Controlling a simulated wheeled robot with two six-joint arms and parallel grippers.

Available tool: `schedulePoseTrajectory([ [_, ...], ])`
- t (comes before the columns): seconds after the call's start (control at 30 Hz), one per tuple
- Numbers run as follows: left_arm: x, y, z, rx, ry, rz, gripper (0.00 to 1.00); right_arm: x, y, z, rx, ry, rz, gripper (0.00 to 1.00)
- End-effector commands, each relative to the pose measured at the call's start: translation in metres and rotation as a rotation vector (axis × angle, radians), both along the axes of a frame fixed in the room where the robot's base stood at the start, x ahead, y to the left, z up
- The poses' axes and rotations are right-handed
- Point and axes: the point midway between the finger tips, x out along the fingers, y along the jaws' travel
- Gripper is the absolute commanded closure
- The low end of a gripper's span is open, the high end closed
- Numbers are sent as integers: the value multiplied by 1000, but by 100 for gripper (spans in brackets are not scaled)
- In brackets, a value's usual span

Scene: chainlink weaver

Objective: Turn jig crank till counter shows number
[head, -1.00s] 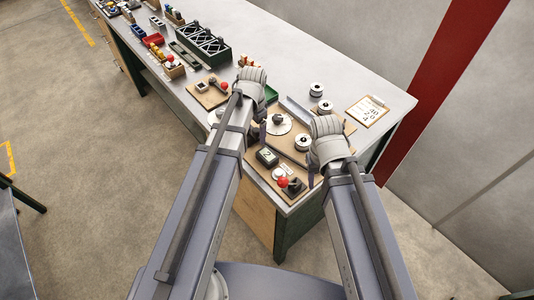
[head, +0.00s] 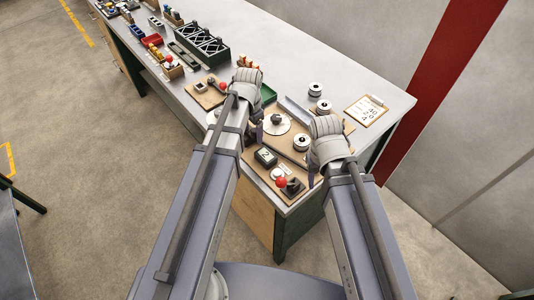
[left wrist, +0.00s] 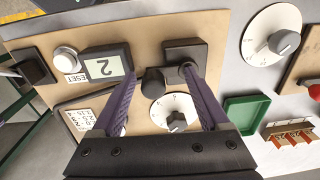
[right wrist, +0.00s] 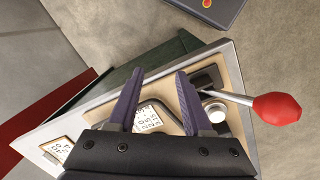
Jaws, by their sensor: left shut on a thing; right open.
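The counter (left wrist: 107,65) is a dark box with a pale screen reading 2; it also shows in the head view (head: 266,156). In the left wrist view the crank has a dark square base (left wrist: 185,52) and a dark rounded knob (left wrist: 152,82). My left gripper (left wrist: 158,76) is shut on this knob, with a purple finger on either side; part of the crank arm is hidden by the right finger. A white reset button (left wrist: 66,60) is left of the counter. My right gripper (right wrist: 158,75) is open and empty, above the board's near end beside the red-balled lever (right wrist: 276,107).
A small white dial (left wrist: 172,112) is close to the fingers, and a larger one (left wrist: 272,33) stands right. A green tray (left wrist: 245,112) lies nearby. A clipboard with numbers (head: 366,111) and white spools (head: 316,89) are at the bench's right end.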

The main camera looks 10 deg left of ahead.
Motion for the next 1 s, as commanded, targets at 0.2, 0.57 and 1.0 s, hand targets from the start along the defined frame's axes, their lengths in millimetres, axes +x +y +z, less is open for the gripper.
schedulePoseTrajectory([
  [0.2, -25, 6, -5, -4, 54, 12, 100, 0, 0, -5, 0, 0, 0, 50],
  [0.57, -21, 17, -2, -1, 50, 12, 100, 0, 0, -2, 0, 0, 0, 50],
  [1.0, -22, 31, -1, 0, 50, 9, 98, 0, 0, -1, 0, 0, 0, 50],
])
